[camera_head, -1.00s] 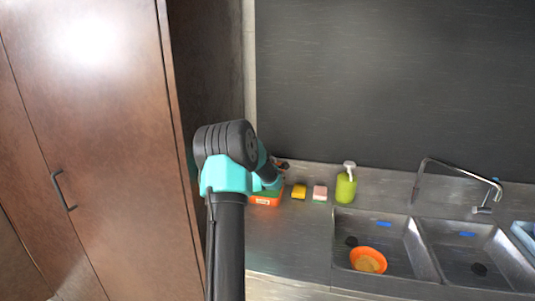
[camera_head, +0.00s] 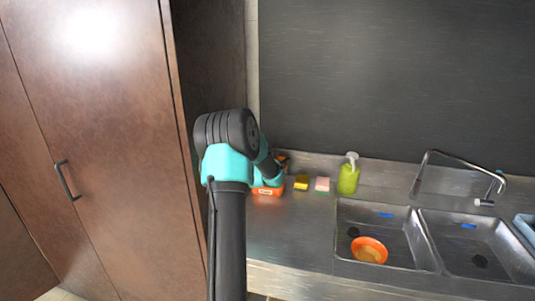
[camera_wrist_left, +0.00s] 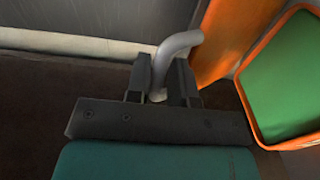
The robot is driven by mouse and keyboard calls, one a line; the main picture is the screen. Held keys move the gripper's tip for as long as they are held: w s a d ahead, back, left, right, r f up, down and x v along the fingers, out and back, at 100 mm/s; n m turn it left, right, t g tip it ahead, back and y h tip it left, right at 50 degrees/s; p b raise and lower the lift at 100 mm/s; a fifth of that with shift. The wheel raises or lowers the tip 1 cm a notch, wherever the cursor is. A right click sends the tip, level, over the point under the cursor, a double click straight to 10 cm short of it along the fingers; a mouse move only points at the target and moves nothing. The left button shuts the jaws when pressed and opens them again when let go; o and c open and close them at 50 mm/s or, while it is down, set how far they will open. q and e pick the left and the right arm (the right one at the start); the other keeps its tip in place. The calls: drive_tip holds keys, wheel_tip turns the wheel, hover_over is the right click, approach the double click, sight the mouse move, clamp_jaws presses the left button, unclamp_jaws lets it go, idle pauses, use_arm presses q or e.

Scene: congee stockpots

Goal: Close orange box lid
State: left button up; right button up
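The orange box (camera_head: 268,191) stands on the counter, left of the sponges, and my left arm partly hides it. In the left wrist view the box (camera_wrist_left: 246,105) is at the right edge, open, with a green inside (camera_wrist_left: 285,85). An orange panel (camera_wrist_left: 225,45), seemingly its lid, rises beside it. A grey curved bar (camera_wrist_left: 178,42) runs from near this panel to between the fingers of my left gripper (camera_wrist_left: 160,85). The fingers are apart; whether they grip the bar is unclear. In the head view my left gripper is hidden behind my arm. My right gripper is not in view.
A yellow sponge (camera_head: 301,182), a pink sponge (camera_head: 322,184) and a green soap bottle (camera_head: 348,177) stand right of the box. A double sink (camera_head: 428,240) with a faucet (camera_head: 425,172) holds an orange bowl (camera_head: 369,249). A brown cabinet (camera_head: 90,130) is at the left.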

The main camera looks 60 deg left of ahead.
use_arm(q)
drive_tip(key=shift+s+d, duration=0.1)
drive_tip(key=v, duration=1.7)
drive_tip(key=shift+d, duration=0.1)
